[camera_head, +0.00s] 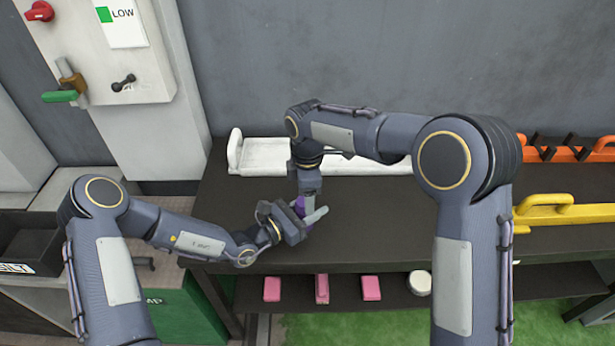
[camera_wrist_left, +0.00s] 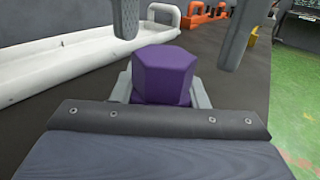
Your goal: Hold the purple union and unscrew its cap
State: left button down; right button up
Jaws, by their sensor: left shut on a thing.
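The purple union (camera_wrist_left: 165,72) shows as a six-sided purple block in the left wrist view, and as a small purple patch (camera_head: 299,205) in the head view. I cannot tell the cap from the body. My left gripper (camera_head: 306,212) is shut on the union, with light grey jaws at both sides of it. My right gripper (camera_wrist_left: 187,32) comes down from above, its two grey fingers spread wide apart on either side of the union and not touching it. In the head view the right gripper's fingers are mostly hidden.
Both arms meet above the dark table (camera_head: 390,230). A white tray (camera_head: 262,155) lies behind them. Orange (camera_head: 565,150) and yellow (camera_head: 560,212) handled racks stand at the right. Pink blocks (camera_head: 321,289) lie on the lower shelf. A wall box with a green lever (camera_head: 60,96) is at the left.

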jog(key=shift+f, duration=1.2)
jog(key=c, duration=1.1)
jog(key=n, duration=0.6)
jog(key=shift+w+a, duration=0.1)
jog(key=shift+w, duration=0.05)
